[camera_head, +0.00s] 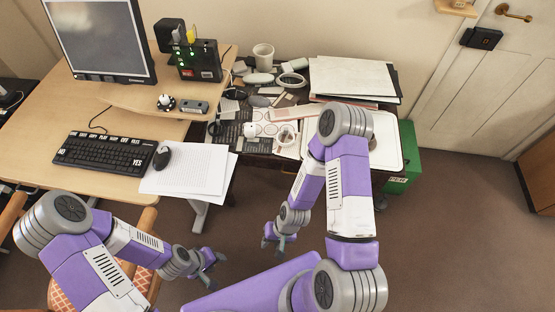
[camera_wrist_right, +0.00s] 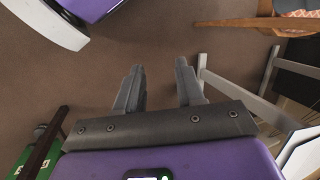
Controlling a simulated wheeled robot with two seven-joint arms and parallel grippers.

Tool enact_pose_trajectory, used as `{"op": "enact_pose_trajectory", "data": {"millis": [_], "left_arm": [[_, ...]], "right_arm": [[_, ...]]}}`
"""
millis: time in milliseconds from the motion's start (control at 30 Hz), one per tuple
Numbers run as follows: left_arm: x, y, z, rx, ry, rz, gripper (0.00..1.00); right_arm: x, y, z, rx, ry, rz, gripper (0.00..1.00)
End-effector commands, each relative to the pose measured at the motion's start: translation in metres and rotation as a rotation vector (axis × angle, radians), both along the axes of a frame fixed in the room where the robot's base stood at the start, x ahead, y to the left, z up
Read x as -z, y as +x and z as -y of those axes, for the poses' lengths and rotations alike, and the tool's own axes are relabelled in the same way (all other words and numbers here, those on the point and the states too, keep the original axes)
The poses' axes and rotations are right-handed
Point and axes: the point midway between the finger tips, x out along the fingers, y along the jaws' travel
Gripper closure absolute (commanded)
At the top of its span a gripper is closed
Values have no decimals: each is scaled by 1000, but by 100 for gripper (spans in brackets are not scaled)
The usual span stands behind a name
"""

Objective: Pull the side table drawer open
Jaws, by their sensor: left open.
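The side table (camera_head: 262,161) is dark and stands against the back wall, right of the desk, its top covered with papers and small items. Its drawer front and handle are hidden or too small to make out; my right arm covers part of the front. My right gripper (camera_head: 274,242) hangs over the floor in front of the side table, apart from it. In the right wrist view, its two fingers (camera_wrist_right: 159,82) are spread with nothing between them. My left gripper (camera_head: 214,266) is open and empty, low by the chair, left of the right gripper.
The desk (camera_head: 60,184) at left holds a monitor (camera_head: 100,40), keyboard (camera_head: 104,153), mouse (camera_head: 161,158) and papers (camera_head: 190,170) overhanging its edge. A green bin (camera_head: 404,160) stands right of the side table. A chair (camera_head: 146,222) is near my left arm. Floor at right is clear.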

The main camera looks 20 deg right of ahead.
Motion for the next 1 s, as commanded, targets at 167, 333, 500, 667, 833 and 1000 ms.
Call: {"op": "enact_pose_trajectory", "data": {"millis": [167,333,500,667,833,1000], "left_arm": [[17,-1,0,1,-1,-3,57],[33,-1,0,1,-1,-3,57],[48,-1,0,1,0,-2,57],[59,-1,0,1,0,-2,57],[66,-1,0,0,0,-1,57],[69,-1,0,0,0,-1,57]], "right_arm": [[44,-17,-3,500,120,-400,62],[62,3,-21,1089,391,-893,62],[63,71,2,1586,847,-1376,62],[63,132,88,1829,1423,-1722,62],[66,149,182,-1683,-1788,1735,62],[67,150,222,-1502,-1833,1625,62]]}}
